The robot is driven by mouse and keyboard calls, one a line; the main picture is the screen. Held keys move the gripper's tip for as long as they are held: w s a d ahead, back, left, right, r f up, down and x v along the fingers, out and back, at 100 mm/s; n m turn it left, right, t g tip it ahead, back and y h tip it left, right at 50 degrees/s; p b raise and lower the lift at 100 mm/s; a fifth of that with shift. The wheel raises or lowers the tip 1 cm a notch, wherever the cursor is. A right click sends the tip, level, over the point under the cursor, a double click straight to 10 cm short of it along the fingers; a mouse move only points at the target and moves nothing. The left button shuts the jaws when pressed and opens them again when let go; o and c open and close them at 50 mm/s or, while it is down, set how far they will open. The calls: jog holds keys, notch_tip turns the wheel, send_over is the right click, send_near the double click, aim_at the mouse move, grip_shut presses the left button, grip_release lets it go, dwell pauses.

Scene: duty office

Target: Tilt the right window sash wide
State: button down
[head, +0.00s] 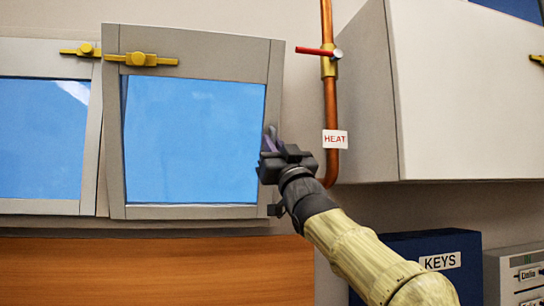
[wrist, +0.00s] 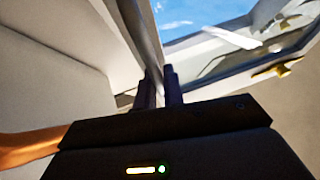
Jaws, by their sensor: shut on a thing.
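The right window sash (head: 205,47) has a grey frame around a blue pane. In the head view it leans out at the top, standing proud of the left sash (head: 88,150). Its yellow handle (head: 142,59) lies level along the top bar and also shows in the wrist view (wrist: 278,70). My gripper (head: 270,140) is at the right side bar of the right sash, about mid-height, shut on that frame edge. In the wrist view my gripper's two dark fingers (wrist: 159,82) stand close together at the frame; the exact contact is hard to see.
A copper pipe (head: 329,110) with a red-levered valve (head: 316,51) and HEAT label (head: 335,139) runs just right of my gripper. A white wall cabinet (head: 450,95) is farther right. Below are a blue KEYS box (head: 400,243), grey drawers (head: 505,270) and a wooden panel (head: 150,270).

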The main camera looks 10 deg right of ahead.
jog(key=shift+s+f+y, duration=0.15)
jog(key=shift+f+y, duration=0.05)
jog(key=shift+y, duration=0.1)
jog(key=c, duration=1.5)
grip_release()
jog(key=shift+r, duration=0.1)
jog(key=shift+s, duration=0.1)
jog(key=b+v, duration=1.1)
jog(key=v, duration=0.6)
jog(key=shift+s, duration=0.1)
jog(key=shift+f, duration=0.25)
